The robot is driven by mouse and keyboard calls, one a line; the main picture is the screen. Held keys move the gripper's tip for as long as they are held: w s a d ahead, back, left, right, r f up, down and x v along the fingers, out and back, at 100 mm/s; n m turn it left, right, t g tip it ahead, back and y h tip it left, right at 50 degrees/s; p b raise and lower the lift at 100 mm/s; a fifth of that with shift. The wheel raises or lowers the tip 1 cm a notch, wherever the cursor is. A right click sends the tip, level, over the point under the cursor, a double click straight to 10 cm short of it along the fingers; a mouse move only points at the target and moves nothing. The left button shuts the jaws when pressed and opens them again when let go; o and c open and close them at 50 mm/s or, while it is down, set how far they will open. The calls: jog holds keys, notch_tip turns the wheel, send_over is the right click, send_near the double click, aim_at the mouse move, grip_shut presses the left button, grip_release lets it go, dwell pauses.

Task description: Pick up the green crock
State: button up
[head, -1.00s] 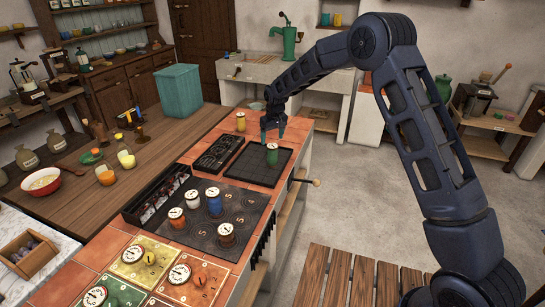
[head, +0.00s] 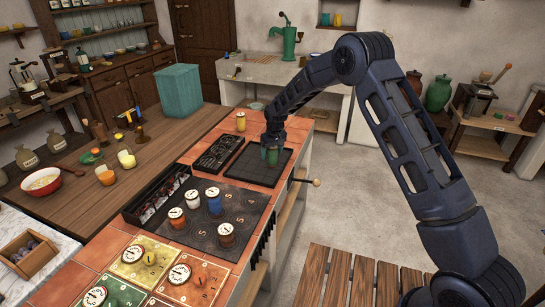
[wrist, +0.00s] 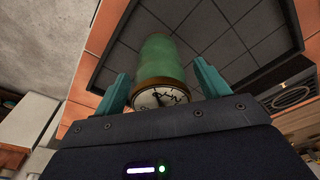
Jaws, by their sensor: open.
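The green crock (head: 272,158) stands on the dark square tray (head: 247,176) at the far part of the tiled counter. In the wrist view it shows as a green cylinder (wrist: 160,62) with a brown-rimmed lid that carries a white dial. My gripper (head: 273,145) is right at the crock, above its top. In the wrist view my gripper (wrist: 163,86) has its two teal fingers apart, one on each side of the lid, with small gaps. Its fingertips partly hide the crock in the head view.
A dark grated tray (head: 217,152) lies left of the square tray. A yellow crock (head: 241,121) stands behind it. Nearer, a dark mat (head: 206,238) holds several lidded crocks. A teal box (head: 180,91) stands on the wooden counter.

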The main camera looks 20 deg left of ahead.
jog(key=c, duration=1.3)
